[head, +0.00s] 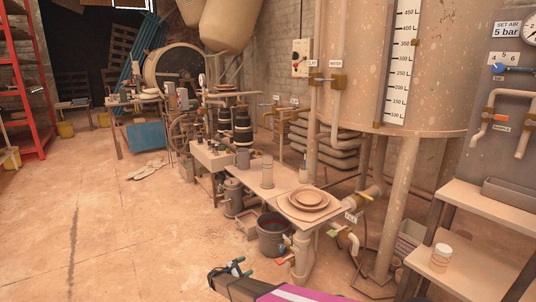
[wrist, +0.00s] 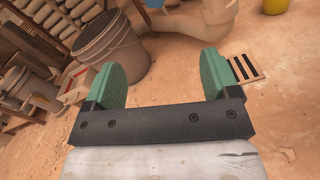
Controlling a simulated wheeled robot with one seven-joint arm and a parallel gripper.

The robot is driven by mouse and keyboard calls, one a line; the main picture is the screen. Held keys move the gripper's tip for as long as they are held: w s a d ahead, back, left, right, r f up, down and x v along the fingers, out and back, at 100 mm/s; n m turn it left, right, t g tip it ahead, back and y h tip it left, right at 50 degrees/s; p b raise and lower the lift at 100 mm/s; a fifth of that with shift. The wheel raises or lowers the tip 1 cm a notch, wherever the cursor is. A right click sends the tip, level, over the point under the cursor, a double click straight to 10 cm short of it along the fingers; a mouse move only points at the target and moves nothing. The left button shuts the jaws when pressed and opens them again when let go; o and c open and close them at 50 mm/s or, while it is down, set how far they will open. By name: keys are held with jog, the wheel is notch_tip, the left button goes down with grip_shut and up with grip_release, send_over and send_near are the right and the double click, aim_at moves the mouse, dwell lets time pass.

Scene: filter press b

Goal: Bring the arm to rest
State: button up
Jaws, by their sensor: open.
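My gripper (head: 238,268) is at the bottom middle of the head view, low over the floor and in front of the work table. In the wrist view its two green finger pads (wrist: 164,80) stand wide apart with nothing between them but bare floor beyond. My purple arm link runs in from the bottom edge of the head view. The gripper is apart from every object I can see.
A dark bucket (head: 273,238) stands by the table (head: 262,180), beyond my gripper. Pipes with valves (head: 345,236) and a big scaled tank (head: 425,60) are at the right. A shelf (head: 470,262) holds a white jar (head: 441,254).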

jog(key=s+d+r+m+g+y, duration=0.25)
jog(key=s+d+r+m, duration=0.2)
jog(key=d, duration=0.35)
jog(key=s+d+r+m+g+y, duration=0.1)
jog(key=s+d+r+m+g, duration=0.3)
jog(key=d, duration=0.3)
jog(key=s+d+r+m+g+y, duration=0.2)
jog(key=s+d+r+g, duration=0.1)
jog(key=d+r, duration=0.4)
jog(key=s+d+r+m+y, duration=0.4)
jog(key=s+r+m, duration=0.1)
jog(key=s+r, duration=0.2)
jog(key=s+d+r+m+y, duration=0.5)
jog(key=s+r, duration=0.2)
jog(key=s, duration=0.2)
jog(key=shift+s+d+r+m, duration=0.15)
jog(key=shift+s+d+m, duration=0.05)
jog(key=shift+m, duration=0.15)
jog(key=shift+y, duration=0.25)
